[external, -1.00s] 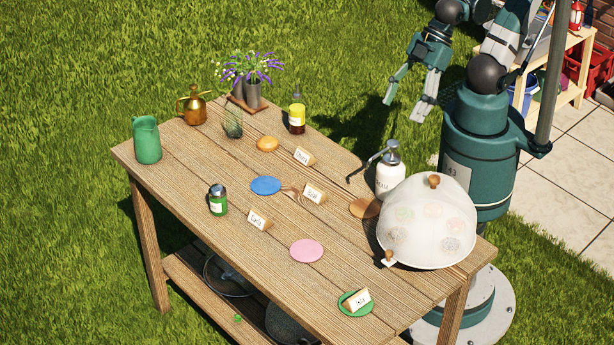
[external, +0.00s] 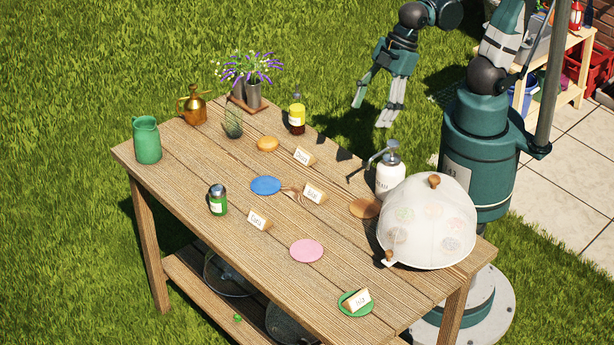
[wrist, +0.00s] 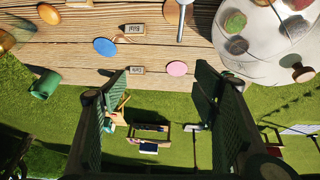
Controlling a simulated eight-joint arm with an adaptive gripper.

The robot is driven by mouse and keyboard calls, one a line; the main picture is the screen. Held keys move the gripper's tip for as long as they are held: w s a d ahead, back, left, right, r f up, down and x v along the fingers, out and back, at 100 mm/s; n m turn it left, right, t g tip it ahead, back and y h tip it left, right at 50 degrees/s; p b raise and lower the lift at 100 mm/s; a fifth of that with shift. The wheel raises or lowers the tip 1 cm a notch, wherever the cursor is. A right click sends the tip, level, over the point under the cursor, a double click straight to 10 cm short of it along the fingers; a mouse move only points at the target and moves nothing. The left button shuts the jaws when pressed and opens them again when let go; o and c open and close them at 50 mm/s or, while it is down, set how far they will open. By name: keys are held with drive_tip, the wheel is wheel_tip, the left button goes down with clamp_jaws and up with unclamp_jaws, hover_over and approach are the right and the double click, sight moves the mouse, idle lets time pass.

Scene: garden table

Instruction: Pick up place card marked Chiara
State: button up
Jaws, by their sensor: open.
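Several small wooden place cards with white faces stand on the table. The one by the orange disc, at the far side in the external view, seems to read Chiara (external: 303,156), though its lettering is small. Other cards appear to read Elise (external: 315,193), Carla (external: 259,220) and Isla (external: 359,299). My gripper (external: 374,112) is open and empty, in the air beyond the table's far edge, up and right of the Chiara card and apart from it. In the wrist view my open fingers (wrist: 160,82) frame grass, and two other cards show above them.
An orange disc (external: 267,144), blue disc (external: 265,185) and pink disc (external: 306,250) lie on the table. A white pump bottle (external: 389,180) with a long spout and a mesh dome (external: 430,225) stand at the right.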

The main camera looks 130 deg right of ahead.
drive_tip(key=w+d+f+g, duration=0.3)
drive_tip(key=d+f, duration=0.6)
drive_tip(key=d, duration=0.5)
drive_tip(key=g+b, duration=0.1)
drive_tip(key=g, duration=0.1)
hover_over(305, 151)
drive_tip(key=shift+y, duration=0.4)
drive_tip(key=f, duration=1.1)
drive_tip(key=shift+a+f, duration=0.25)
drive_tip(key=shift+a, duration=0.05)
drive_tip(key=shift+s+d+f, duration=0.25)
drive_tip(key=shift+d+f, duration=0.15)
drive_tip(key=shift+f, duration=0.05)
drive_tip(key=shift+f+b, duration=0.35)
drive_tip(key=shift+f, duration=0.9)
drive_tip(key=shift+f, duration=0.15)
drive_tip(key=shift+w+a+f+b, duration=0.15)
drive_tip(key=shift+f+b, duration=0.4)
drive_tip(key=shift+f, duration=1.95)
